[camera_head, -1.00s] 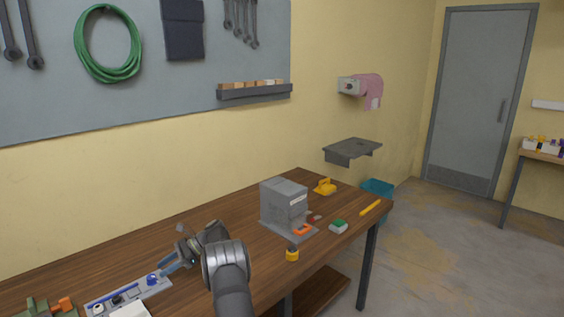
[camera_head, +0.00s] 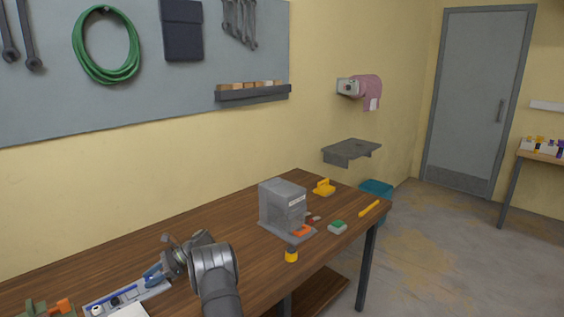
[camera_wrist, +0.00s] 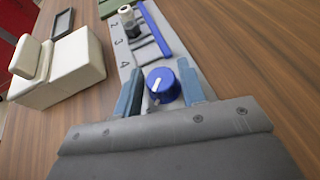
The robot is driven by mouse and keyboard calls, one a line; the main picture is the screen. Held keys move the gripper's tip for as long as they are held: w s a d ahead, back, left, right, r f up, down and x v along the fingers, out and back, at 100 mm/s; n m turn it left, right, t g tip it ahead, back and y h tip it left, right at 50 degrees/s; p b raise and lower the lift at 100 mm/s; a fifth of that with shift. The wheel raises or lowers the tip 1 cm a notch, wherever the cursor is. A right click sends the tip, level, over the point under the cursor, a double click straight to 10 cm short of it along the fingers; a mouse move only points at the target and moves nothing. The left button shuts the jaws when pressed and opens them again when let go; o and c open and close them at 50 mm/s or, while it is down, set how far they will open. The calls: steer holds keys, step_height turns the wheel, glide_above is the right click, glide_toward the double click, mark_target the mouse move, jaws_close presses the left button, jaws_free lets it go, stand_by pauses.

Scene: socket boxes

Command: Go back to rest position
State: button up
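My gripper (camera_wrist: 160,95) shows in the wrist view with its two blue-grey fingers spread apart. A blue knob (camera_wrist: 163,84) with a white mark shows between or just beyond the fingertips; I cannot tell the exact gap, but the fingers do not appear to press on it. The knob stands on a grey numbered panel (camera_wrist: 128,60). In the head view my gripper (camera_head: 155,274) is above the right end of the panel (camera_head: 122,297), at the table's left part. The knob is hidden there behind the gripper.
A white box (camera_wrist: 62,75) sits left of the panel in the wrist view. Bare wood lies between panel and machine.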

steer(key=v, duration=1.6)
steer(key=x, duration=1.7)
steer(key=shift+s+a, duration=0.1)
steer(key=shift+a, duration=0.05)
steer(key=shift+d+r+m+t+y, duration=0.15)
steer(key=shift+d+m+t+y, duration=0.1)
steer(key=shift+m+t+y, duration=0.75)
steer(key=shift+m+t, duration=1.5)
steer(key=shift+t, duration=0.2)
steer(key=m+t, duration=0.3)
steer(key=t, duration=0.1)
steer(key=shift+m+t, duration=0.3)
steer(key=shift+m, duration=0.1)
steer(key=shift+d, duration=0.3)
steer(key=shift+v, duration=1.35)
steer(key=shift+r, duration=0.1)
